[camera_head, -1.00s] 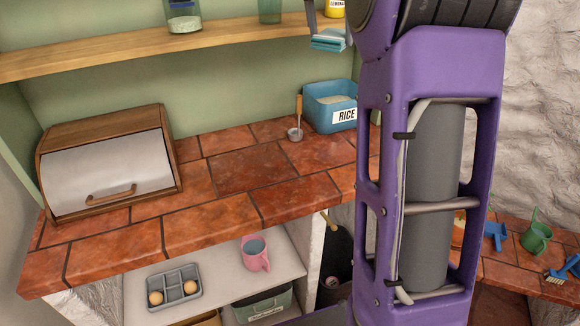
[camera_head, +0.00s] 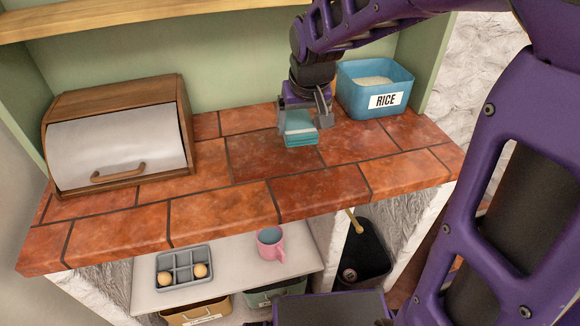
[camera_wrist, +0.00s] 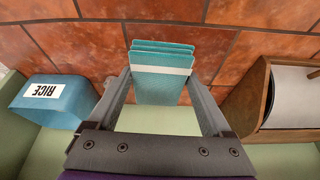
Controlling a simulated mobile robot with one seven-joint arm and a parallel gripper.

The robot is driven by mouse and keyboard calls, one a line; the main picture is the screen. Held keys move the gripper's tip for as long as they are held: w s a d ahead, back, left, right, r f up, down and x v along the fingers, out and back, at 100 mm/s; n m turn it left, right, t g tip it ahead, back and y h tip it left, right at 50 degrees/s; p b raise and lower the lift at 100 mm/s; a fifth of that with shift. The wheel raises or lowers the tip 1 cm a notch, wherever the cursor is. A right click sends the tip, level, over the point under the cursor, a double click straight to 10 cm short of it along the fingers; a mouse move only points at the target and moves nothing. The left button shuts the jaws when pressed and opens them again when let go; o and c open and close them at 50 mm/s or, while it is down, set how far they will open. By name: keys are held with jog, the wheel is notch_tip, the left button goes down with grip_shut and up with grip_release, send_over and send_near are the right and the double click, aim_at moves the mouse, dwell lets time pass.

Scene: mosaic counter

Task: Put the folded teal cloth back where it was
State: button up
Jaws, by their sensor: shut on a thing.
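The folded teal cloth (camera_head: 300,130) is a small layered stack with a pale band, seen over the back middle of the red tile counter (camera_head: 270,170). My gripper (camera_head: 305,116) points down and is shut on it. In the wrist view the cloth (camera_wrist: 162,72) sits between the two fingers of my gripper (camera_wrist: 162,85), its folded layers facing the tiles. The cloth is at or just above the counter; I cannot tell whether it touches.
A blue rice bin (camera_head: 376,90) stands to the right of my gripper. A wooden bread box (camera_head: 115,140) stands at the left. A shelf (camera_head: 130,12) runs above. Bare tiles lie in front. Below are a pink mug (camera_head: 270,244) and a grey egg tray (camera_head: 184,268).

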aim_at(295, 135)
jog(key=shift+s+a+f+n, duration=0.15)
jog(key=shift+s+a+f, duration=0.2)
jog(key=shift+s+f, duration=0.2)
jog(key=shift+s+a+f+n, duration=0.15)
jog(key=shift+s+a+f, duration=0.2)
jog(key=shift+f, duration=0.25)
notch_tip(295, 135, down, 6)
jog(key=shift+s+r+b, duration=0.1)
jog(key=shift+b, duration=0.8)
jog(key=shift+f+b, duration=0.65)
jog(key=shift+f, duration=1.35)
jog(key=shift+f, duration=0.2)
jog(key=o, duration=1.1)
jog(key=shift+r, duration=0.1)
jog(key=shift+r, duration=0.1)
